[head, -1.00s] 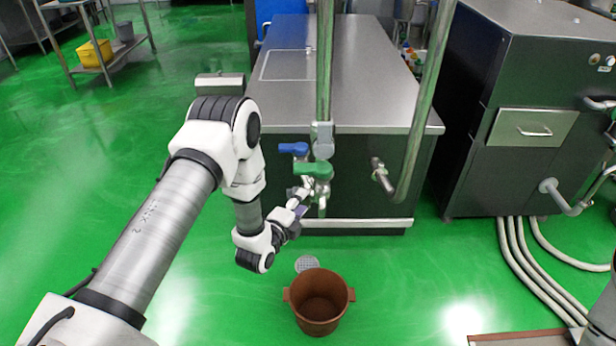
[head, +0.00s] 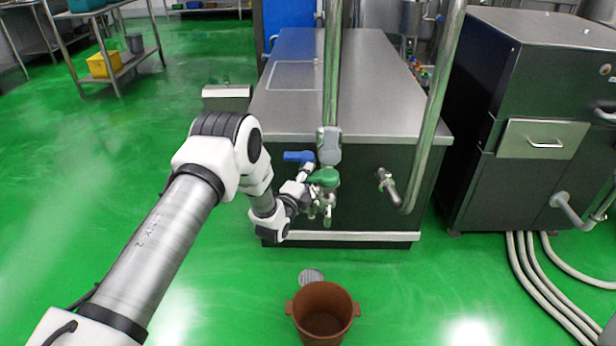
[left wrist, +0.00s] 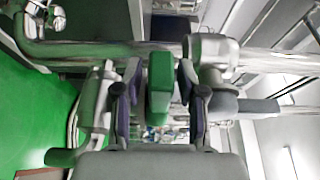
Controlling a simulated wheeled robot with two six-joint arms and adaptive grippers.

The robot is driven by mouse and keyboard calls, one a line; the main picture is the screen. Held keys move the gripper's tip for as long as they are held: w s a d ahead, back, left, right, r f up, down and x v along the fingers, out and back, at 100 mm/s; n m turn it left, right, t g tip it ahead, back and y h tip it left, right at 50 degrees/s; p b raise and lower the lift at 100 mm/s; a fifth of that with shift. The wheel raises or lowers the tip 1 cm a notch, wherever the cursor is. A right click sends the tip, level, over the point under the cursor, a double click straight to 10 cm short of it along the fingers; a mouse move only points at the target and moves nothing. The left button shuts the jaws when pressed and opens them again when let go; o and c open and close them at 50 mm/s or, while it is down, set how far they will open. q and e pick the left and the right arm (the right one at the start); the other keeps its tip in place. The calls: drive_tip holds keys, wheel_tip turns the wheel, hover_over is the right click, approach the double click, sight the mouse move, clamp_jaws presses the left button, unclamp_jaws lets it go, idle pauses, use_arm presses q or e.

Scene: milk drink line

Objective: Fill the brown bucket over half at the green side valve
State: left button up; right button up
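The brown bucket (head: 323,322) stands upright on the floor in front of the steel cabinet, below and in front of the green side valve. I see no liquid inside it. The green valve handle (head: 323,177) sits on a vertical pipe and shows in the left wrist view (left wrist: 160,85) between my fingers. My left gripper (head: 312,192) is at this handle. Its two fingers (left wrist: 158,95) are apart, one on each side of the handle, with a small gap visible on both sides. I see no stream from the spout. My right gripper is not in view.
A blue valve handle (head: 299,156) lies just left of and above the green one. A second pipe with a side outlet (head: 389,187) stands to the right. A floor drain (head: 311,276) lies behind the bucket. Open green floor surrounds the bucket.

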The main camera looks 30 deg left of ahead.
sight(310, 181)
use_arm(q)
clamp_jaws()
drive_tip(key=shift+s+d+n+y, duration=0.1)
drive_tip(key=shift+n+y, duration=0.2)
drive_tip(key=shift+s+d+n+g+y, duration=0.2)
drive_tip(key=shift+n+y, duration=0.3)
drive_tip(key=shift+y, duration=0.35)
drive_tip(key=shift+s+d+n+g+y, duration=0.2)
drive_tip(key=shift+n+y, duration=0.3)
drive_tip(key=shift+y, duration=0.35)
drive_tip(key=shift+s+d+f+n+g+y+b, duration=0.1)
drive_tip(key=shift+s+d+n+g+y+b, duration=0.2)
drive_tip(key=shift+n+y, duration=0.4)
drive_tip(key=shift+s+d+r+n+g+y+b, duration=0.15)
drive_tip(key=shift+n+g+y, duration=0.25)
drive_tip(key=shift+y, duration=0.5)
drive_tip(key=shift+s+d+f+n+g+y+b, duration=0.1)
drive_tip(key=shift+s+f+n+g+y, duration=0.1)
drive_tip(key=shift+n+g+y, duration=0.45)
drive_tip(key=shift+t, duration=0.25)
drive_tip(key=shift+a, duration=0.1)
drive_tip(key=shift+o, duration=2)
unclamp_jaws()
